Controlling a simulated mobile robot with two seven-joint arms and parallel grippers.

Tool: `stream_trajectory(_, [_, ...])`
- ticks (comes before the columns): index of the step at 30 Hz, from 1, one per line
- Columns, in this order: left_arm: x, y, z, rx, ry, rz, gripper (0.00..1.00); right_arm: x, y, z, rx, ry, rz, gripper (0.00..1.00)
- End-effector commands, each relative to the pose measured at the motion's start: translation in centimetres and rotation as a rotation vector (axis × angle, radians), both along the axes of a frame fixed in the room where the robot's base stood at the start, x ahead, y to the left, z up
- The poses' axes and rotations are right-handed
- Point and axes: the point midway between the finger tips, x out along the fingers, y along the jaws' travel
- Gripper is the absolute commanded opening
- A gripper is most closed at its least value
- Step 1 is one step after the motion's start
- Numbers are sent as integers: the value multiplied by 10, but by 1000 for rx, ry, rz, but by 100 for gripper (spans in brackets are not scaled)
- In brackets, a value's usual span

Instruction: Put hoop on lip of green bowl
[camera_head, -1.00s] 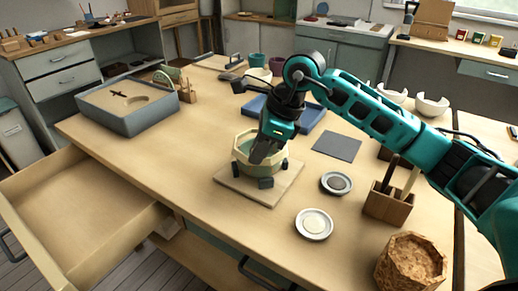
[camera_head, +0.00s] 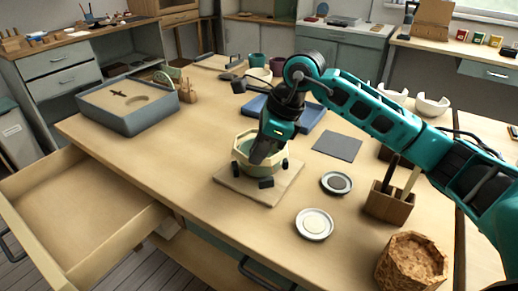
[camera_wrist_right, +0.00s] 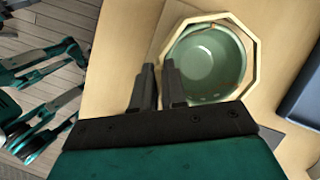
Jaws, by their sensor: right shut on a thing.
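The green bowl (camera_head: 244,145) stands on a square wooden board in the middle of the table; its inside shows in the wrist view (camera_wrist_right: 205,62). The hoop is a pale eight-sided ring (camera_wrist_right: 254,62) that encircles the bowl's rim in the wrist view; it also shows around the bowl in the head view (camera_head: 240,160). Whether it rests on the lip all round cannot be told. My right gripper (camera_wrist_right: 164,66) is shut on the hoop at one side, its fingers pointing down in the head view (camera_head: 257,158). My left gripper is not in view.
Two small round dishes (camera_head: 314,224) and a wooden tool holder (camera_head: 388,203) are to the right. A grey sand tray (camera_head: 130,121) is at the left, and a drawer (camera_head: 80,205) stands open below.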

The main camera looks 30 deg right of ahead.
Motion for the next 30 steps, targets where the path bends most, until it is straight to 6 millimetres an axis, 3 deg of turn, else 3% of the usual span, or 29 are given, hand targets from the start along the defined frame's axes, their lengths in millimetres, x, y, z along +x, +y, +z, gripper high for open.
stream_trajectory(30, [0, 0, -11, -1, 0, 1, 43, 0, 0, -12, 0, 0, 0, 0])
